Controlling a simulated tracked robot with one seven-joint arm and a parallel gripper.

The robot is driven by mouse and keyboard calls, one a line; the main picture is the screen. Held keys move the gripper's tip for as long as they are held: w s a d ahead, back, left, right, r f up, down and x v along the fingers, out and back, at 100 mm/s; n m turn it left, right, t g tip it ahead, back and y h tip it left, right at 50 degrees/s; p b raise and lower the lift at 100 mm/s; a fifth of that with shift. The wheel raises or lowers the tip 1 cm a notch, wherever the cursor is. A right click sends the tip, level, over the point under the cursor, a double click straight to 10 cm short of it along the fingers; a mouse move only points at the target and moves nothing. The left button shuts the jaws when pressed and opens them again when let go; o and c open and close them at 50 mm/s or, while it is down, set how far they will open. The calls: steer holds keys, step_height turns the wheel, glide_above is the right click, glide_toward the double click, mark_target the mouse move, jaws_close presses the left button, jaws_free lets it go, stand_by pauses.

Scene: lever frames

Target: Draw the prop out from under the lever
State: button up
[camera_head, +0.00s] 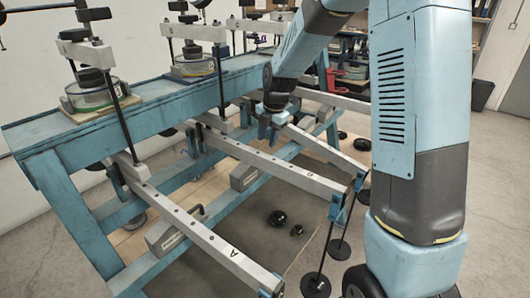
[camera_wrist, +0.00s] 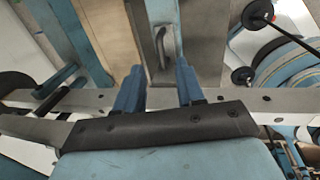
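My gripper (camera_head: 268,128) is at the third lever (camera_head: 325,147), beyond lever B (camera_head: 272,165), in the head view. In the wrist view its two blue fingers (camera_wrist: 160,68) are open and apart, with nothing held. A grey block, apparently the prop (camera_wrist: 205,40), has a handle (camera_wrist: 163,45) that shows between and just ahead of the fingertips. I cannot tell the depth gap. The lever's holed grey bar (camera_wrist: 275,100) crosses close by the fingers. In the head view my arm and the levers hide this block.
Lever A (camera_head: 205,235) is nearest, with a grey block (camera_head: 163,238) beside it. Another grey block (camera_head: 245,177) lies by lever B. Black weights (camera_head: 315,285) hang at the lever ends. Floor at the right is partly clear.

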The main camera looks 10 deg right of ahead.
steer(key=f, duration=0.4)
steer(key=w+a+f, duration=0.1)
steer(key=f, duration=0.1)
steer(key=shift+f, duration=0.4)
jaws_close()
stand_by(0.4)
